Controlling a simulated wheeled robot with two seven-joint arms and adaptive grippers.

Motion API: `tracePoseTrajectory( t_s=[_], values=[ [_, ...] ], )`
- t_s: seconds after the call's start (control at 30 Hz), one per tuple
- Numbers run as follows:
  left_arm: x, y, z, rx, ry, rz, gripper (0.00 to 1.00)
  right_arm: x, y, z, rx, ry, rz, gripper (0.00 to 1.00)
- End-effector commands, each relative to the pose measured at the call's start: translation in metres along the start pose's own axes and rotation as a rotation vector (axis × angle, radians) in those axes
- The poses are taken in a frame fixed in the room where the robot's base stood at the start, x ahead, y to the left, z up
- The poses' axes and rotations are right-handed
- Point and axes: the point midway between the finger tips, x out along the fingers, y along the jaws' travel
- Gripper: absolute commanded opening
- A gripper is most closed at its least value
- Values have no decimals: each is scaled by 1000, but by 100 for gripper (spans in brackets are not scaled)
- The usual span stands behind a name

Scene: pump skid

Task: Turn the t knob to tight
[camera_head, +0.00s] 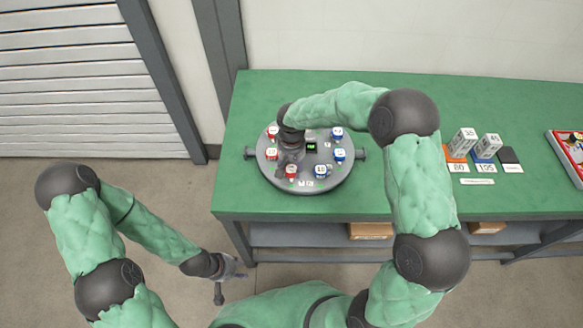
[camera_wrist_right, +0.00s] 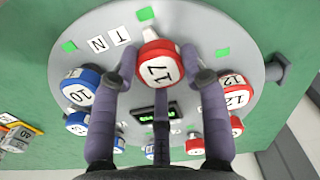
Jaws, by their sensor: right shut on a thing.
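A round grey plate (camera_head: 335,186) on the green bench carries a ring of knobs, red on the left and blue on the right. My right gripper (camera_head: 289,161) reaches down over its front left part. In the right wrist view, my right gripper's fingers (camera_wrist_right: 160,72) stand on both sides of a red knob (camera_wrist_right: 158,70) marked 17 and are shut on it. White tiles lettered N (camera_wrist_right: 98,43) and T (camera_wrist_right: 121,35) lie beside this knob. No label reading tight can be made out. My left gripper (camera_head: 229,276) hangs over the floor, away from the bench; its jaws are unclear.
A blue knob (camera_wrist_right: 83,88) marked 10 and a red knob (camera_wrist_right: 236,92) marked 12 flank the held one. A small display (camera_head: 311,146) sits mid-plate.

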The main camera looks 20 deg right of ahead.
Motion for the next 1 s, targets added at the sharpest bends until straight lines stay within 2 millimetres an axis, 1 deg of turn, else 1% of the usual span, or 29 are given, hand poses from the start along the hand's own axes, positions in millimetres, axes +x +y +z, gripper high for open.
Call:
tracePoseTrajectory(
  t_s=[0.2,0.6,0.63,0.7,1.0],
  values=[
    [2,-1,0,0,0,0,40,0,0,0,36,1,-1,12],
    [2,-1,0,0,0,0,40,0,0,0,41,1,-1,12],
    [2,-1,0,0,0,0,40,0,0,0,41,1,-1,51],
    [2,-1,0,0,0,0,40,0,0,0,41,1,-1,69],
    [2,-1,0,0,0,0,40,0,0,0,39,1,0,69]
  ],
)
